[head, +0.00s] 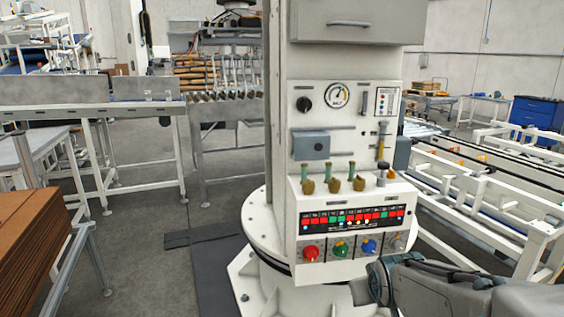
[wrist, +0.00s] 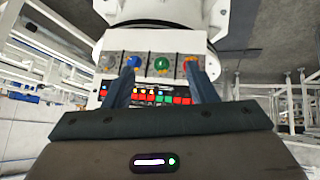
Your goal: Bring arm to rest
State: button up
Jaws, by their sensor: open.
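My gripper (wrist: 162,85) shows in the wrist view with its two dark fingers apart and nothing between them. It points at the control panel (wrist: 150,96) of the white column, whose colored knobs appear past the fingertips. In the head view my arm comes in at the lower right, in front of the column's base; the fingers are not clearly seen there. The white column (head: 345,60) stands upright on a round base, with a gauge, a row of small levers, a lit red and green display and red, green and blue knobs on its panel. I cannot tell the exact gap to the panel.
A roller conveyor (head: 490,185) with white rails runs along the right. A blue cabinet (head: 537,120) stands behind it. Stacked brown cardboard (head: 30,245) is at the lower left, with a white conveyor (head: 90,105) beyond. Grey floor lies open left of the column.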

jog(key=s+a+r+m+g+p, duration=0.1)
jog(key=s+a+r+g+p, duration=0.1)
jog(key=s+r+p, duration=0.2)
jog(key=s+a+r+g+y+p, duration=0.1)
jog(key=s+r+p, duration=0.4)
jog(key=s, duration=0.5)
jog(key=shift+s+a+r+m+g, duration=0.15)
jog(key=shift+s+a+m+g, duration=0.25)
jog(key=shift+g, duration=0.8)
